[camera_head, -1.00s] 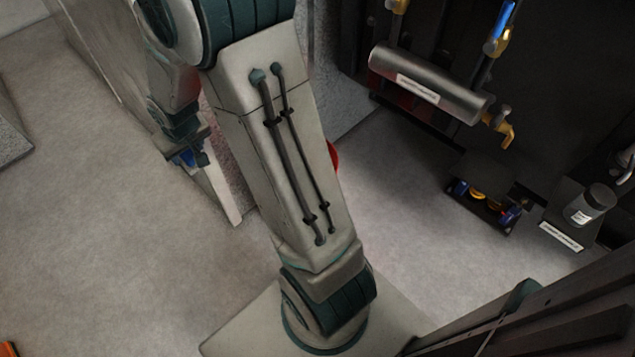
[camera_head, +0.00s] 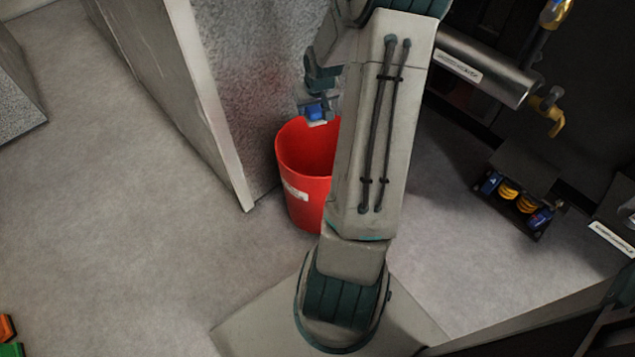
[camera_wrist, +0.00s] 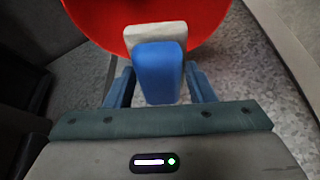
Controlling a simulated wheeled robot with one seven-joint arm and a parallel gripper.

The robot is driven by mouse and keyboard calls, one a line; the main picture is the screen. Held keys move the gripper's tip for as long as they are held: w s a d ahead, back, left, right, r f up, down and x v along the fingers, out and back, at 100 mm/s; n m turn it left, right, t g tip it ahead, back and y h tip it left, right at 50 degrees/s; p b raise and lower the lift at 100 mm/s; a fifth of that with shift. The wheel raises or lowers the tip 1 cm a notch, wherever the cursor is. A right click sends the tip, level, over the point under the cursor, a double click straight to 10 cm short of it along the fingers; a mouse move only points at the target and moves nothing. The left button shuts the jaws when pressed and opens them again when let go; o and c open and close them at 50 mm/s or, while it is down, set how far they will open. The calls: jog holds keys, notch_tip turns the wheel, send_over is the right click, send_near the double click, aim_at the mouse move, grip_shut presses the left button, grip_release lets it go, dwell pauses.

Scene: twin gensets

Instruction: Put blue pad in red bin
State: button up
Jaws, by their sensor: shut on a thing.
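The red bin (camera_head: 296,165) stands on the floor against a grey wall, with its right part hidden behind my arm in the head view. It also shows in the wrist view (camera_wrist: 100,18), just beyond the gripper. My gripper (camera_head: 315,112) is at the bin's far rim in the head view. In the wrist view my gripper (camera_wrist: 160,85) is shut on the blue pad (camera_wrist: 159,68), which has a pale backing piece behind it. The pad shows as a small blue patch in the head view (camera_head: 314,111). I cannot tell whether it is inside the rim.
A light wall panel (camera_head: 190,100) stands left of the bin. Dark machinery with a silver cylinder (camera_head: 487,66) and a low rack of blue and yellow items (camera_head: 515,198) is on the right.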

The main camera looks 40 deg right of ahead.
jog(key=d+f+b, duration=0.1)
jog(key=f+b, duration=0.1)
jog(key=d+f+b, duration=0.1)
jog(key=f+b, duration=0.1)
jog(key=f, duration=0.1)
jog(key=s+d+f+b, duration=0.1)
jog(key=f+b, duration=0.1)
jog(key=shift+s+f+b, duration=0.1)
jog(key=shift+f+b, duration=0.05)
jog(key=shift+b, duration=0.25)
jog(key=o, duration=1)
jog(key=p+v, duration=0.7)
jog(key=v, duration=0.7)
jog(key=shift+a+f+p, duration=0.1)
jog(key=shift+a+p, duration=0.05)
jog(key=shift+p, duration=0.25)
